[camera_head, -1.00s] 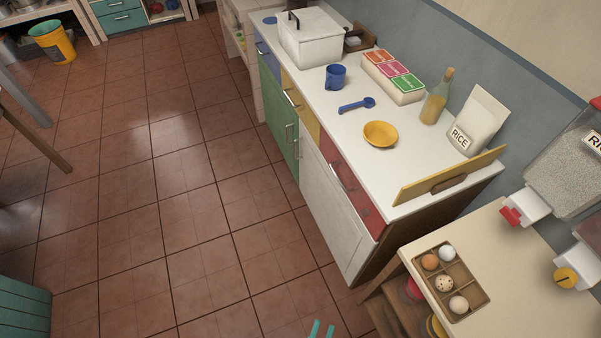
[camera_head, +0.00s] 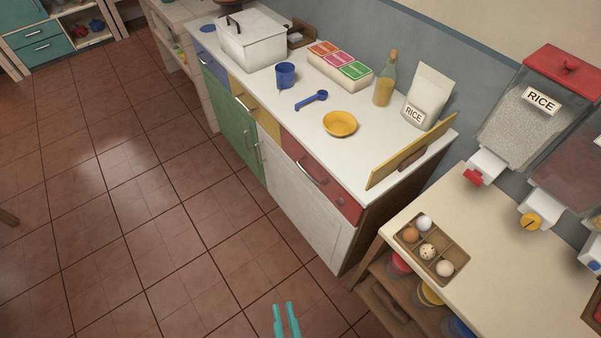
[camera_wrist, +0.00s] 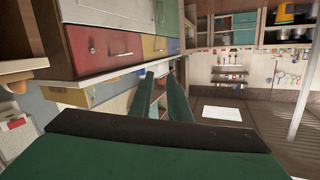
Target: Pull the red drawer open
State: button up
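The red drawer (camera_head: 335,187) is at the near right end of the counter front, above a white cabinet door, with a metal bar handle (camera_head: 311,172). It looks shut, flush with the front. In the wrist view the red drawer (camera_wrist: 92,56) shows at upper left with its handle (camera_wrist: 122,55); that picture is turned on its side or over. My gripper (camera_head: 285,306) shows as two teal fingers at the bottom of the head view, over the floor and clear of the drawer. Its fingers (camera_wrist: 165,92) stand apart with nothing between them.
The yellow drawer (camera_head: 254,108) is left of the red one, the blue drawer (camera_head: 213,65) farther left. A yellow board (camera_head: 411,151) leans at the counter's right end. A side table (camera_head: 490,245) with an egg tray stands at right. The tiled floor in front is clear.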

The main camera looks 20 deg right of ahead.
jog(key=w+d+f+m+t+h, duration=0.1)
jog(key=w+d+f+m+h, duration=0.2)
jog(key=w, duration=0.4)
jog(key=w+d+f+m+t, duration=0.1)
jog(key=w+d+f+m, duration=0.15)
jog(key=w+m, duration=0.4)
jog(key=m+h, duration=0.4)
jog(key=m, duration=0.5)
send_near(307, 172)
jog(key=x, duration=1)
jog(key=shift+f, duration=0.3)
grip_shut()
